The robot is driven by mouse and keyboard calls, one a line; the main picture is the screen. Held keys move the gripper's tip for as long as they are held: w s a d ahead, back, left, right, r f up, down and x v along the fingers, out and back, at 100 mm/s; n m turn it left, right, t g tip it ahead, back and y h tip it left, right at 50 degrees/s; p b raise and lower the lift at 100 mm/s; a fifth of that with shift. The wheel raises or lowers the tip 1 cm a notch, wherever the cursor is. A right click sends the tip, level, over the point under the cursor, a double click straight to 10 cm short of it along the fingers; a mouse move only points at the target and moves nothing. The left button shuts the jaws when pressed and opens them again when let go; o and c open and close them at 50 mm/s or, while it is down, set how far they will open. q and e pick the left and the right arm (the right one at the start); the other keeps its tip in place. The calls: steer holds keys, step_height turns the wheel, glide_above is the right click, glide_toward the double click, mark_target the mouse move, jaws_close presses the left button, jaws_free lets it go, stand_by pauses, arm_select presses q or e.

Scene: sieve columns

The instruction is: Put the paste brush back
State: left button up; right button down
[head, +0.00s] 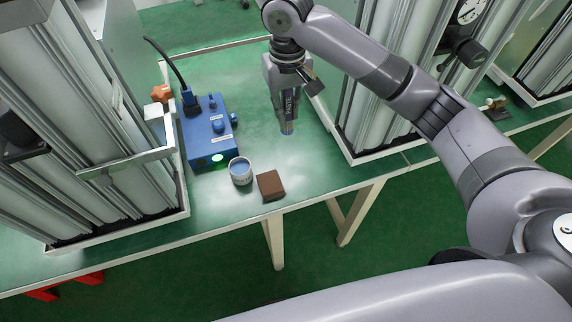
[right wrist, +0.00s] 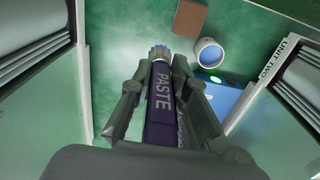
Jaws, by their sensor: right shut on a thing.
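The paste brush (right wrist: 161,100) has a dark purple handle marked PASTE and pale bristles with a blue tip. My right gripper (head: 288,93) is shut on its handle and holds it bristles down above the green table. The brush also shows in the head view (head: 288,115). A small white cup (head: 240,172) with blue contents stands on the table, left of and nearer than the brush. It also shows in the right wrist view (right wrist: 208,53). The brush is apart from the cup. My left gripper is not in view.
A brown block (head: 270,186) lies right of the cup. A blue box (head: 209,133) with knobs, a green light and a black cable stands behind the cup. Tall metal sieve columns (head: 70,130) flank the space on both sides. The table (head: 275,150) is clear under the brush.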

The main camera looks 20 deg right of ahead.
mark_target(287, 128)
steer(key=shift+f+p, duration=0.5)
steer(key=shift+f, duration=8.5)
steer(key=shift+f, duration=0.1)
steer(key=c, duration=1.5)
jaws_free()
steer(key=shift+c, duration=0.2)
step_height(287, 128, up, 12)
steer(key=shift+r, duration=0.15)
